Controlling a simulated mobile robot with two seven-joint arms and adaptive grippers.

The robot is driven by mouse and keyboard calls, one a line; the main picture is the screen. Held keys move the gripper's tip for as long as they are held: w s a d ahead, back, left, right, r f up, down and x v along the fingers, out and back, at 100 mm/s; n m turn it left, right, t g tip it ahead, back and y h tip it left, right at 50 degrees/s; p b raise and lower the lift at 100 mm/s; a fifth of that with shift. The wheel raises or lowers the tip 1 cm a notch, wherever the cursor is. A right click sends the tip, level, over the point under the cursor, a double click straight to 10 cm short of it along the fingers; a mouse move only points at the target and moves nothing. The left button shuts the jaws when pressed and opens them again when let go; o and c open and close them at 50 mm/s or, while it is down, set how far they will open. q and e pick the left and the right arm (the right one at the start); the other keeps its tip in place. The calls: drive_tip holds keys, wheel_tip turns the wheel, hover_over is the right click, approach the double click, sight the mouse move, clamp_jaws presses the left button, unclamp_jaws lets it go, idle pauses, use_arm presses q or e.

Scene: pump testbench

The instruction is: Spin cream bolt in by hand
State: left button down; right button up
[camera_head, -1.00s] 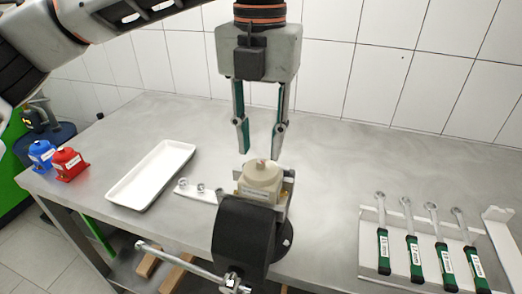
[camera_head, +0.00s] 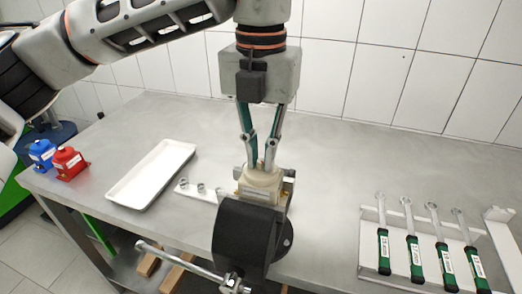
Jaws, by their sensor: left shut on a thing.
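The cream pump (camera_head: 258,190) sits in the dark vise (camera_head: 243,232) at the middle of the bench. My left gripper (camera_head: 261,165) points straight down over it, with its fingertips closed together at the pump's top. It is shut on the cream bolt, which stands at the top centre of the pump and is now mostly hidden between the fingertips. How deep the bolt sits cannot be seen. My right gripper is not in view.
An empty white tray (camera_head: 151,175) lies to the left, with a small white holder (camera_head: 192,190) of metal parts beside it. Blue (camera_head: 41,154) and red (camera_head: 69,163) pumps stand at the far left. Several green-handled wrenches (camera_head: 413,255) lie on a rack at right. The bench between is clear.

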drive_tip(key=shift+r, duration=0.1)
use_arm(q)
drive_tip(key=shift+r+m+p, duration=0.15)
drive_tip(key=shift+m+p, duration=0.7)
drive_tip(key=shift+m, duration=0.35)
drive_tip(key=m+p, duration=0.1)
drive_tip(key=m, duration=0.1)
drive_tip(key=shift+m, duration=0.4)
drive_tip(key=shift+m+p, duration=0.4)
drive_tip(key=shift+m, duration=0.1)
drive_tip(key=shift+m+p, duration=0.35)
drive_tip(key=shift+m, duration=1.35)
drive_tip(key=shift+m+p, duration=0.3)
drive_tip(key=shift+m, duration=1.4)
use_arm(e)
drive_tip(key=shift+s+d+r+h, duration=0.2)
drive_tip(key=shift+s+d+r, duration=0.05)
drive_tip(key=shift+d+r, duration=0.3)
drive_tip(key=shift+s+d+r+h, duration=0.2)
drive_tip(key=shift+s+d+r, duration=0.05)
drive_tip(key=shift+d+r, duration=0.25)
